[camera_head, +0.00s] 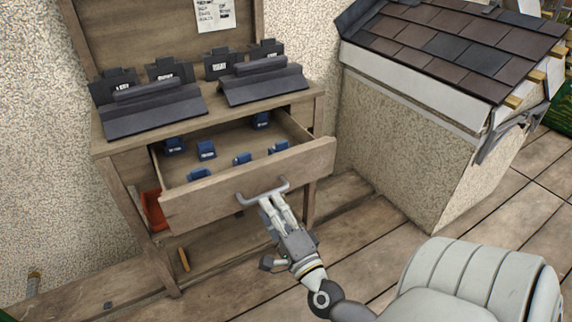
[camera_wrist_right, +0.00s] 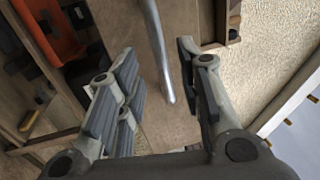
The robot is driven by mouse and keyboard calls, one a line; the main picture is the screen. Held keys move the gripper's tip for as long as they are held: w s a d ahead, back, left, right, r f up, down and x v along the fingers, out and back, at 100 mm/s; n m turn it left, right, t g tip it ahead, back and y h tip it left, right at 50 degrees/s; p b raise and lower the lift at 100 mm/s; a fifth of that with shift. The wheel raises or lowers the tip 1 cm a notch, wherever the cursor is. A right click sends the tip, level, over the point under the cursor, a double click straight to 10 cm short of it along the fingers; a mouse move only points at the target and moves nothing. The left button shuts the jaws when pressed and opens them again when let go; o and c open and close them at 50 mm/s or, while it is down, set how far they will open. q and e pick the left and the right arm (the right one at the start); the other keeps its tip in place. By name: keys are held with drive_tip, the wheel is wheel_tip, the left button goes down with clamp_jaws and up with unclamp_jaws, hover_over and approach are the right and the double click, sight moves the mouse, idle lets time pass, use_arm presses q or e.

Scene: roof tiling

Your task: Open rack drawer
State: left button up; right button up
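The wooden rack (camera_head: 100,155) stands against the wall, and its drawer (camera_head: 240,193) is pulled out, showing several small blue items inside. A grey bar handle (camera_head: 262,192) is fixed to the drawer front. My right gripper (camera_head: 272,199) is at this handle. In the right wrist view the handle (camera_wrist_right: 158,50) lies between the two spread fingers of my right gripper (camera_wrist_right: 163,90), with visible gaps on both sides. The gripper is open there, around the handle and not clamped on it. My left gripper is not in view.
Dark roof pieces (camera_head: 152,108) and labelled dark blocks (camera_head: 170,70) stand on the rack top. An orange bin (camera_head: 152,208) sits below the drawer. A small tiled model roof (camera_head: 450,45) on a rough wall stands to the right. Plank floor lies in front.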

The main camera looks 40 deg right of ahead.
drive_tip(key=v, duration=0.7)
drive_tip(key=shift+s, duration=0.2)
drive_tip(key=shift+a, duration=0.1)
